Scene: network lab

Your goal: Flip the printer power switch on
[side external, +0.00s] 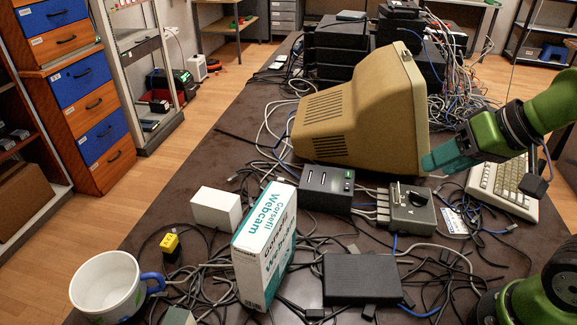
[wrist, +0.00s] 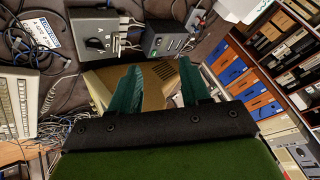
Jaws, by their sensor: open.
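No label reading "printer" is legible, so I cannot tell for certain which switch is the printer's. A dark box (side external: 327,190) with slot-like marks on top and a small green part at its right end stands in front of the beige monitor; it also shows at the top of the wrist view (wrist: 166,40). Right of it in the side view is a grey box with a dark knob (side external: 408,210), also in the wrist view (wrist: 93,32). My gripper (side external: 432,162) has teal fingers and hangs beside the monitor, apart from both boxes. In the wrist view its fingers (wrist: 162,88) are spread and empty.
The beige monitor (side external: 355,115) stands close to my fingers. A keyboard (side external: 503,187) lies to the right. A webcam carton (side external: 264,245), a white box (side external: 216,208), a mug (side external: 106,287) and a black flat box (side external: 361,279) stand nearby. Loose cables cover much of the table.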

